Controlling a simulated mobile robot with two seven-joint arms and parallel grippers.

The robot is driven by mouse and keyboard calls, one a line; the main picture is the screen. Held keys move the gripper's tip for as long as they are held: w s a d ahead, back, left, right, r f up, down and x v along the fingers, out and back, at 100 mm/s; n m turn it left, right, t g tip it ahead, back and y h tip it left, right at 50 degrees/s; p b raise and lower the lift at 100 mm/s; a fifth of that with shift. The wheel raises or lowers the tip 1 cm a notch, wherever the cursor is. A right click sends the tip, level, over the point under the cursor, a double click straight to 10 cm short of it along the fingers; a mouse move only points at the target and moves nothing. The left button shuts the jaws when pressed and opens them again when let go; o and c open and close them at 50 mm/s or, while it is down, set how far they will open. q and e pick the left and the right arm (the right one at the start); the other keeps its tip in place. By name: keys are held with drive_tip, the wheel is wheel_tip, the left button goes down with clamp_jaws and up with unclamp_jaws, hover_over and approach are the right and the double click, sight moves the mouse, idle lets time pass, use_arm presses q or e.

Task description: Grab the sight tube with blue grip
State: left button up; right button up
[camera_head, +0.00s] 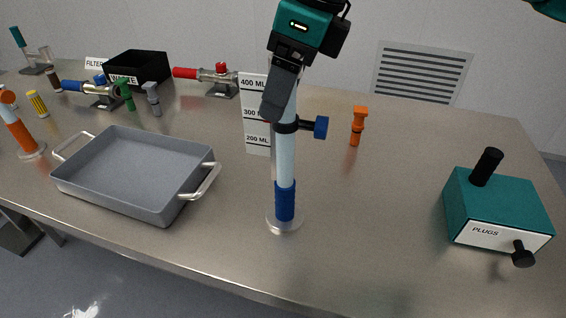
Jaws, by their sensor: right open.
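The sight tube with the blue grip stands upright at the middle front of the table, its pale blue tube (285,160) above a dark blue grip (285,204) and a clear round base (285,222). A black clamp with a blue knob (320,127) sits beside its upper part. My right gripper (281,105) comes down from above and is open at the tube's upper end. One dark finger covers the tube's top, so I cannot tell whether it touches. The other finger is not clearly seen.
A white scale plate marked in ML (256,120) stands just behind the tube. A grey tray (135,170) lies to the left, with an orange-gripped tube (20,135) beyond it. An orange plug (358,126) and a teal PLUGS box (495,210) stand right.

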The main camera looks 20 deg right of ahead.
clamp_jaws()
idle(0.7)
